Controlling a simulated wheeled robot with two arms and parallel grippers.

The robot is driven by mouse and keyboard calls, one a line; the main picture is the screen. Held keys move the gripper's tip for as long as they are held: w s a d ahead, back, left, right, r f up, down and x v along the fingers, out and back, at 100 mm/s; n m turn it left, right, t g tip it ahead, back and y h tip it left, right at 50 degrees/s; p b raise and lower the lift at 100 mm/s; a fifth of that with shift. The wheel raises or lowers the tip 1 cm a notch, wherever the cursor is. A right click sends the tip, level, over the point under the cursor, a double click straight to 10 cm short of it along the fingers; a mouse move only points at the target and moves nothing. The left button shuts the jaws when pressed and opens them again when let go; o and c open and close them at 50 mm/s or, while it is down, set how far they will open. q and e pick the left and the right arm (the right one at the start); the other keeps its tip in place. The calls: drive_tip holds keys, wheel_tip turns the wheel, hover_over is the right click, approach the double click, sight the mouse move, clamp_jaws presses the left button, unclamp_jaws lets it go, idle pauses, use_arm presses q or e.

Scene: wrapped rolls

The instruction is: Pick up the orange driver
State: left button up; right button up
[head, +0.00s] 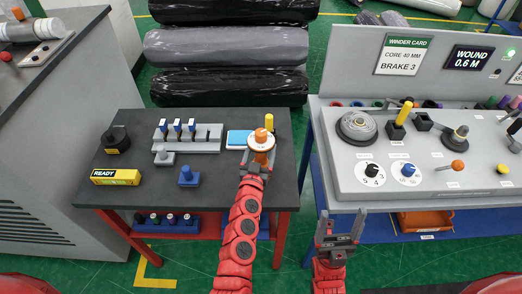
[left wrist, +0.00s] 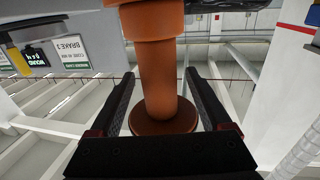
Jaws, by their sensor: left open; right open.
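The orange driver (head: 261,136) stands at the right end of the dark table, with a pale ring around its upper part. In the left wrist view the orange driver (left wrist: 160,75) runs between the fingers as a thick orange shaft with a wide round end. My left gripper (head: 258,163) is at the driver, mostly hidden by its own wrist in the head view. In the left wrist view my left gripper (left wrist: 158,95) is open, with a finger on each side of the shaft and gaps showing. My right gripper (head: 341,224) is open and empty, low in front of the grey console.
The dark table (head: 225,195) also holds a grey rack (head: 188,145), a blue-handled piece (head: 188,176), a yellow READY box (head: 115,177) and a blue-and-white pad (head: 238,139). A yellow upright piece (head: 269,121) stands close behind the driver. The grey console (head: 340,185) is to the right.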

use_arm(q)
drive_tip(key=shift+w+d, duration=0.15)
drive_tip(key=shift+w, duration=0.55)
drive_tip(key=shift+w+d, duration=0.1)
drive_tip(key=shift+w, duration=0.6)
drive_tip(key=shift+s, duration=0.1)
clamp_jaws()
